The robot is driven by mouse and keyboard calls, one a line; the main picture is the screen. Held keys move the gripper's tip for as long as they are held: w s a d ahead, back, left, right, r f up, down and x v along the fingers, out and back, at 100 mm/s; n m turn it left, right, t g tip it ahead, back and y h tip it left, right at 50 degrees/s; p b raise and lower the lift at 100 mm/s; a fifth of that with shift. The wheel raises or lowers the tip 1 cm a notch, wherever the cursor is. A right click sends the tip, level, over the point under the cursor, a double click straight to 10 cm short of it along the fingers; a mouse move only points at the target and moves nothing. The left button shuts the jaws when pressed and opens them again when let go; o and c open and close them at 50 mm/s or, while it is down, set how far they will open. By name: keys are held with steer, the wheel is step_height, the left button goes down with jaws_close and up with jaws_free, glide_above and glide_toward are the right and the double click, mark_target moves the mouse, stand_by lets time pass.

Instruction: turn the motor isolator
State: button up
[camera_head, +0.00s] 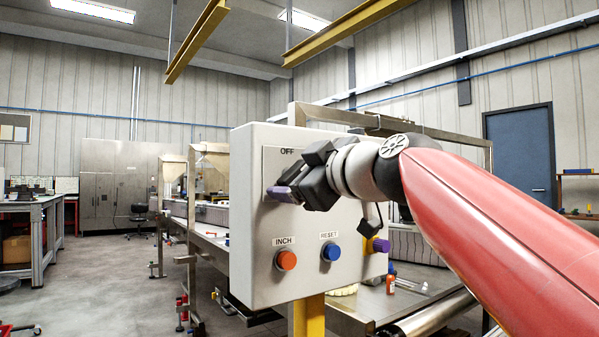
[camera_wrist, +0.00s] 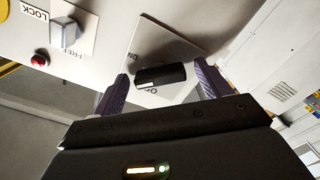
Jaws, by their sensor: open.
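The motor isolator shows in the wrist view as a black bar handle (camera_wrist: 161,76) on a pale plate (camera_wrist: 187,48) with ON and OFF lettering. In the head view its plate (camera_head: 272,160) is on the upper part of the grey box, with OFF readable; my gripper hides the handle there. My gripper (camera_wrist: 162,74) is open, with one purple-tipped finger on each side of the handle. Small gaps seem to show between fingers and handle; contact depth is unclear. In the head view one purple fingertip (camera_head: 283,193) is close to the plate.
The grey control box (camera_head: 258,262) stands on a yellow post (camera_head: 309,315). It bears an orange INCH button (camera_head: 286,260) and a blue RESET button (camera_head: 332,252) below my gripper. The wrist view shows a LOCK/FREE switch (camera_wrist: 66,33) and a red button (camera_wrist: 39,60) nearby.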

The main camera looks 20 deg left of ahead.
steer(key=shift+c, duration=0.2)
steer(key=c, duration=0.9)
steer(key=shift+c, duration=0.2)
steer(key=shift+m, duration=4)
steer(key=o, duration=1)
